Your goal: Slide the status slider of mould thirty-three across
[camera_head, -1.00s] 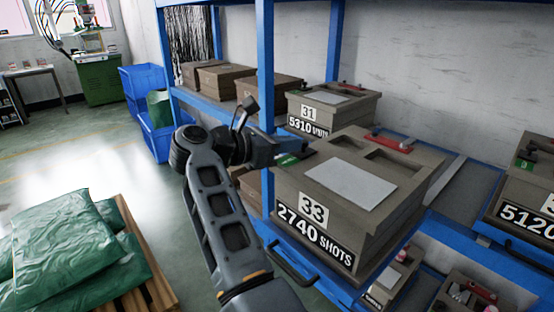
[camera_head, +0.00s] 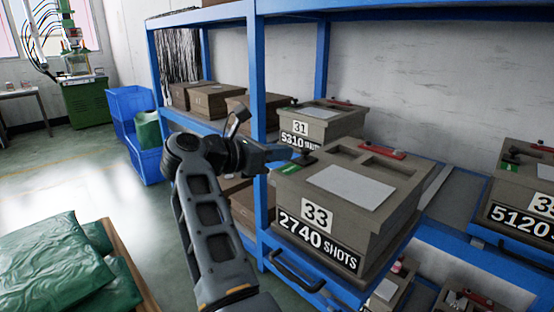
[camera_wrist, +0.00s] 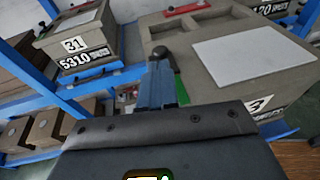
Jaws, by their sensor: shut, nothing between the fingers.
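Mould thirty-three (camera_head: 335,240) is a grey-brown block labelled 33 and 2740 SHOTS on a blue rack shelf. Its status slider shows a green strip (camera_head: 290,168) and a dark knob (camera_head: 307,159) at the top left edge. In the wrist view the green strip (camera_wrist: 181,89) shows just right of my fingers, with the dark knob (camera_wrist: 159,52) beyond their tips. My gripper (camera_head: 290,154) is shut and empty, its tips close to the knob. I cannot tell whether they touch it.
Mould 31 (camera_head: 325,122) stands behind, close to my gripper. A blue rack post (camera_head: 258,80) rises beside my arm. A mould marked 5120 (camera_head: 520,205) stands at right. Green sacks (camera_head: 50,260) lie at lower left; open floor is beyond.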

